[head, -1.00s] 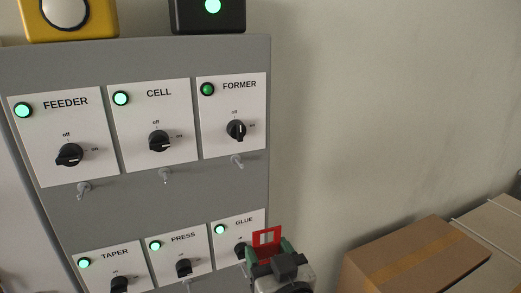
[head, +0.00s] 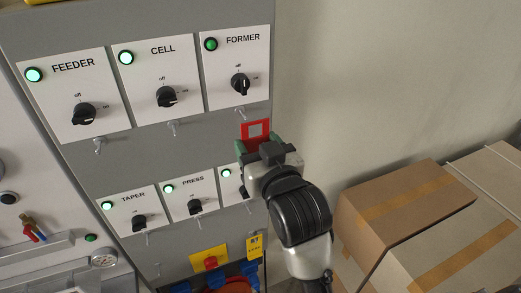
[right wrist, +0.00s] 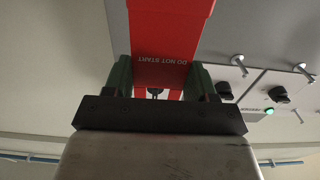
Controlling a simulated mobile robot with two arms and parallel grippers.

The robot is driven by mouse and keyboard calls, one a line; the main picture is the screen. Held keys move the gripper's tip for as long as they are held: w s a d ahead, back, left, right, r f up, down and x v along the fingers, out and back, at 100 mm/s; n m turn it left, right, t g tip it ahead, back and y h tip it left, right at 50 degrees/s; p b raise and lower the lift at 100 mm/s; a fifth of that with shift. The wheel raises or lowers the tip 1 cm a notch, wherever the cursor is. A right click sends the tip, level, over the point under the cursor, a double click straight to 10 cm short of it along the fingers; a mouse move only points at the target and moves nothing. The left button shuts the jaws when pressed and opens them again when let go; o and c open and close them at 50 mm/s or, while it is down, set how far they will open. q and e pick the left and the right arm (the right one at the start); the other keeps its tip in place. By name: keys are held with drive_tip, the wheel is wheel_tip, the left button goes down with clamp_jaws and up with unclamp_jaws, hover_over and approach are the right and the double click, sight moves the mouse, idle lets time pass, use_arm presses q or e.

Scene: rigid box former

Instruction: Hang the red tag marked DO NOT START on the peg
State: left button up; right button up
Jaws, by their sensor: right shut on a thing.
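I cannot tell the depth gap between tag and peg. In the right wrist view, the tag (right wrist: 162,45) reads DO NOT START, upside down, between the green fingers of the gripper (right wrist: 160,82). Similar metal pegs stand under FEEDER (head: 98,146) and CELL (head: 173,128). The FORMER knob (head: 240,84) points to off, and its lamp (head: 211,44) is darker green than the others. My left gripper is out of view.
The grey panel (head: 190,150) has a lower row, TAPER, PRESS and GLUE; my gripper partly covers GLUE. Cardboard boxes (head: 405,200) stand at the right. The wall right of the panel is bare.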

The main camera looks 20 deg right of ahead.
drive_tip(key=shift+w, duration=1.05)
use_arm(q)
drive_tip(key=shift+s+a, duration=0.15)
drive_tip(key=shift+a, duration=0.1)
use_arm(e)
drive_tip(key=shift+w+a+f, duration=0.1)
drive_tip(key=shift+w+f, duration=0.1)
drive_tip(key=shift+w, duration=0.5)
drive_tip(key=shift+w+d+f, duration=0.1)
drive_tip(key=shift+w+f, duration=0.1)
drive_tip(key=shift+w, duration=0.5)
drive_tip(key=shift+w+a+f, duration=0.1)
drive_tip(key=shift+w+f, duration=0.1)
drive_tip(key=shift+w, duration=0.5)
drive_tip(key=o, duration=1)
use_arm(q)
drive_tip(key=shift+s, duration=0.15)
use_arm(e)
drive_tip(key=shift+f, duration=0.1)
